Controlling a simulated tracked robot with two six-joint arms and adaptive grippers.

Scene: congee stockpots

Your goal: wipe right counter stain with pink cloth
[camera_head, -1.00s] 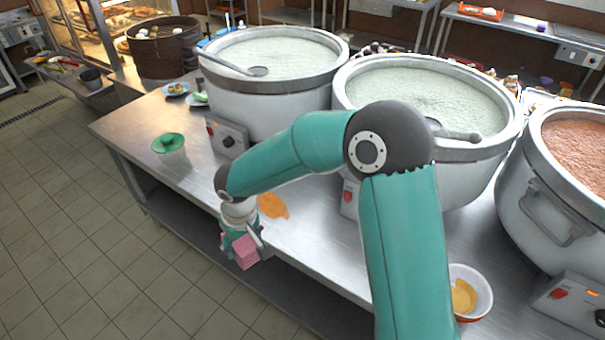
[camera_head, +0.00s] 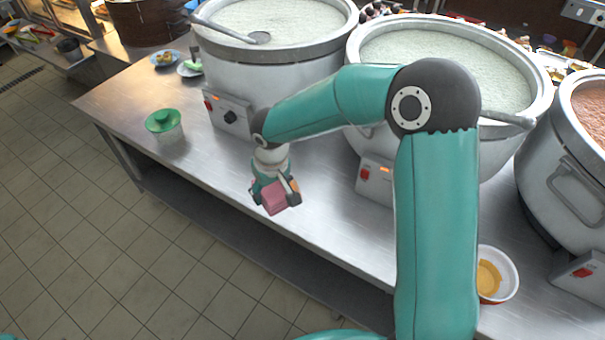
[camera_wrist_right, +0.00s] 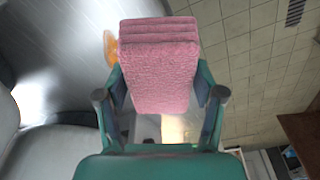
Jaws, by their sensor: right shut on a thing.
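My right gripper (camera_head: 275,190) is shut on the folded pink cloth (camera_head: 273,203), over the front part of the steel counter (camera_head: 225,180). In the right wrist view the cloth (camera_wrist_right: 158,65) sits as a thick stack between the two fingers. The orange stain (camera_wrist_right: 110,47) shows beside the cloth's left edge there, partly covered by it. I cannot tell whether the cloth touches the counter. My left gripper is not in view.
Large stockpots of pale congee (camera_head: 275,75) (camera_head: 445,60) and a reddish one (camera_head: 580,170) line the counter's back. A white bowl with yellow content (camera_head: 495,275) stands right. The front edge drops to tiled floor.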

